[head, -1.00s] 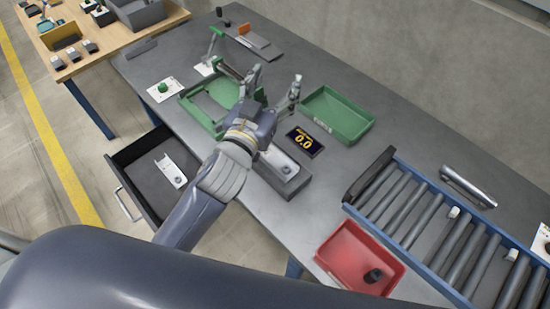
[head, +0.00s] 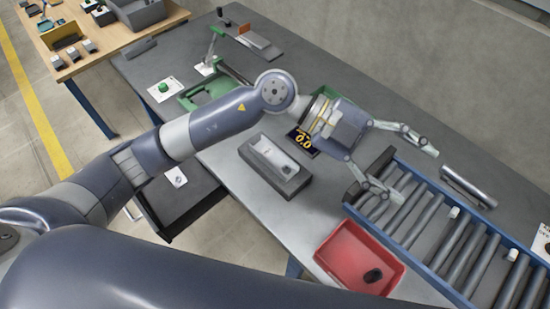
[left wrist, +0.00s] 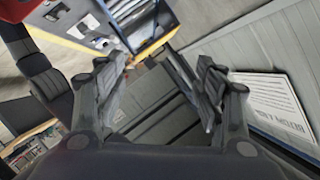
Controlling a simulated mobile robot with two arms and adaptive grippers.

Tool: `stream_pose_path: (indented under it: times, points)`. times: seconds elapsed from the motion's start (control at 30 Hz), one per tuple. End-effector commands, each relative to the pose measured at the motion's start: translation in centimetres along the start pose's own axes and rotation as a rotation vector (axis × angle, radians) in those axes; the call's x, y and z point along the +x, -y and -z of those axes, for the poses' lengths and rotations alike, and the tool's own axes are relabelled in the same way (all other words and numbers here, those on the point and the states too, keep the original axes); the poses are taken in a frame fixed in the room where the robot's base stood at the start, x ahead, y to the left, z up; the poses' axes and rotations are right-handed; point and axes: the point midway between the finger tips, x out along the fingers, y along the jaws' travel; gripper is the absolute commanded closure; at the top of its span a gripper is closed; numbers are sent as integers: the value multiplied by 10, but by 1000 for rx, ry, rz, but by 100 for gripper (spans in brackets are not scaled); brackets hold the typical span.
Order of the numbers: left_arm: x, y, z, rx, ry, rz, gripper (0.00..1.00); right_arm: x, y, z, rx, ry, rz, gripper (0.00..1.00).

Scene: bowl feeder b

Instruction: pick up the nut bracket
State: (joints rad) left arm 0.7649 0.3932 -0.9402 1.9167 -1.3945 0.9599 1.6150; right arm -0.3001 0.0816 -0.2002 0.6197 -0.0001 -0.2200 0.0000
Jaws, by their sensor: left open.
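A pale metal bracket with a dark nut-like spot (head: 275,156) lies in a dark grey block fixture (head: 291,186) near the table's front edge. A second pale bracket (head: 176,176) shows in the open drawer, partly hidden by my left arm. I cannot tell for certain which is the nut bracket. My left gripper (head: 408,171) is open and empty, fingers spread over the upper left end of the roller conveyor, well right of both brackets. Its open fingers also show in the left wrist view (left wrist: 160,82), where no bracket is recognisable. My right gripper is not in view.
The blue-framed roller conveyor (head: 440,215) stands at the right. A red tray (head: 342,262) holds a dark part. A green tray (head: 197,101) and clamp stand behind my arm. The open drawer (head: 182,205) juts out in front.

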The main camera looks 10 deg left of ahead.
Motion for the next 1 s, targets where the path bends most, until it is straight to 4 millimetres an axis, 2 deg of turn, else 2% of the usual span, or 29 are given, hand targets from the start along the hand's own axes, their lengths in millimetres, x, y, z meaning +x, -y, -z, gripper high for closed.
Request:
stream_pose_path:
  times: [0.1, 0.17, 0.3, 0.4, 0.5, 0.6, 0.73, 1.0]
  points:
    - [-17, -30, -43, -33, 191, -216, 37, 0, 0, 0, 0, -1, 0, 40]
    - [-33, -44, -65, -62, 301, -313, 37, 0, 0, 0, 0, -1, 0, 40]
    - [-88, -64, -113, -149, 591, -497, 37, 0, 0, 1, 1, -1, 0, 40]
    - [-133, -69, -138, -219, 793, -582, 37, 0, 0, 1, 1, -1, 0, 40]
    - [-172, -70, -151, -281, 958, -631, 37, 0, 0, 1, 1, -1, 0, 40]
    - [-198, -70, -157, -322, 1064, -655, 37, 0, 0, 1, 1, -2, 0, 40]
    - [-211, -73, -162, -348, 1121, -667, 37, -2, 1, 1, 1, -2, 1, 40]
    - [-201, -99, -190, -350, 1123, -669, 37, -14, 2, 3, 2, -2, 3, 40]
